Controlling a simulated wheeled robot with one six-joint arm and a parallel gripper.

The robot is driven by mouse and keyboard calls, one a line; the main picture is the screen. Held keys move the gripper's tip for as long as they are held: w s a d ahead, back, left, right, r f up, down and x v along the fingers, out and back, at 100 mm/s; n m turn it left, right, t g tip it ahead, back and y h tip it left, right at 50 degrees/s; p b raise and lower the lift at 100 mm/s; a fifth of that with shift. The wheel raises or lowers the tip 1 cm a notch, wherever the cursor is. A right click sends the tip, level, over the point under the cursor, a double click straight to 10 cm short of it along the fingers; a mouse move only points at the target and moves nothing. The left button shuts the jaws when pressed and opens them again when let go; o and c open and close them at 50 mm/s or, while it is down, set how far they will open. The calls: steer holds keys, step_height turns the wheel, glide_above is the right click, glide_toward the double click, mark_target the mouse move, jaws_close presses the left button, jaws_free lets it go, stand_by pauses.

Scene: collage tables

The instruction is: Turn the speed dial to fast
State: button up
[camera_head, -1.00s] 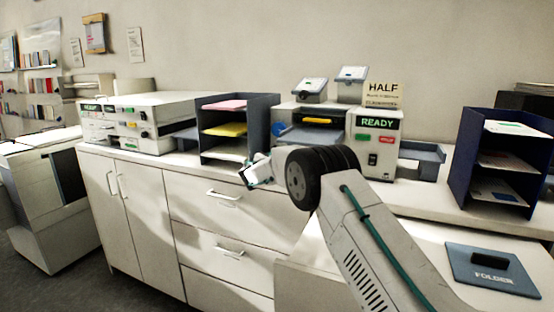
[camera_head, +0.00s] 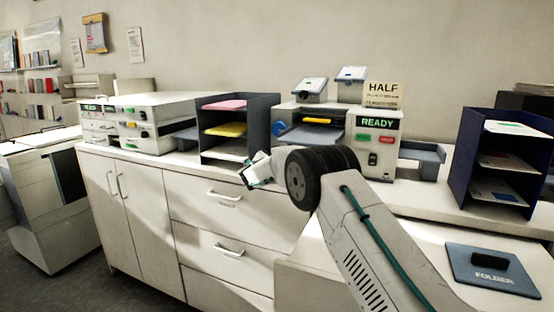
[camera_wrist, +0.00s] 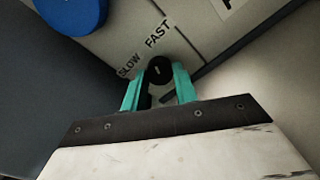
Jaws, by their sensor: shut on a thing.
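In the wrist view, a small black dial (camera_wrist: 159,71) with a short pale mark sits on a light panel. The printed word SLOW (camera_wrist: 130,66) is to its left and FAST (camera_wrist: 158,34) is above it. I cannot tell which word the mark points to. My gripper (camera_wrist: 160,88), with teal fingers, is shut on the dial, one finger on each side.
A blue knob (camera_wrist: 72,10) is close by at upper left in the wrist view. A dark paper rack (camera_head: 268,108) stands left of the machine and another (camera_head: 462,150) stands right. A blue FOLDER pad (camera_head: 470,278) lies on the front right surface.

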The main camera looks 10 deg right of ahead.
steer(key=o, duration=1)
steer(key=shift+v, duration=3.9)
